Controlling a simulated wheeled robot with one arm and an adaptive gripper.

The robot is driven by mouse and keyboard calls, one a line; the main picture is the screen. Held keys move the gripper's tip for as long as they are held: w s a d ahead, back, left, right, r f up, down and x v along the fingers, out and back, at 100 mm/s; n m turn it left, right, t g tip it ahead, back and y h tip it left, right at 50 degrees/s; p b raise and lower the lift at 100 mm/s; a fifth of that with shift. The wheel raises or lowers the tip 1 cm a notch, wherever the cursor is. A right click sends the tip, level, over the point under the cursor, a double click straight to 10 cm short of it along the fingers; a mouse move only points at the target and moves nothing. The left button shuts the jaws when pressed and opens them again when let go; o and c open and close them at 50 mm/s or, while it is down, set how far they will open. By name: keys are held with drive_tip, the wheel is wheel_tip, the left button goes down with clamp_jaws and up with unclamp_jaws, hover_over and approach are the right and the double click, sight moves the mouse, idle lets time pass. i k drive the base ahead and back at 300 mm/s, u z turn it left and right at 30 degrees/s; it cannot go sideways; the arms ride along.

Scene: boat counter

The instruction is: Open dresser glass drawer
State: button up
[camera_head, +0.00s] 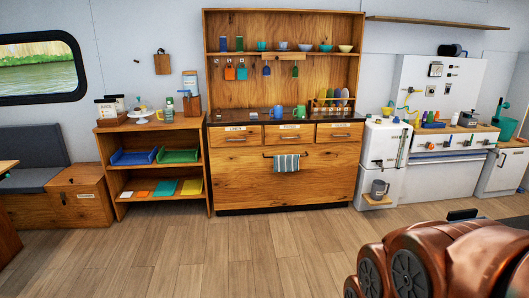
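The wooden dresser (235,178) stands against the far wall in the middle of the head view. Below its dark counter is a row of three drawers: left (229,140), middle (289,137) and right (340,135). Each has a bar handle and a small pale label, and all look shut. The label words are too small to read, so I cannot tell which is the glass drawer. My copper-coloured arm fills the lower right corner, well in front of the dresser. My gripper's fingers do not show.
A striped towel (287,163) hangs on the bar below the drawers. A blue mug (277,112) and a green mug (299,111) stand on the counter. A low shelf (121,180) adjoins at left, a white unit (383,160) at right. The wooden floor (230,250) in front is clear.

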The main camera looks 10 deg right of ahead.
sight(342, 131)
drive_tip(key=z, duration=0.3)
drive_tip(key=i, duration=4.15)
drive_tip(key=u, duration=0.3)
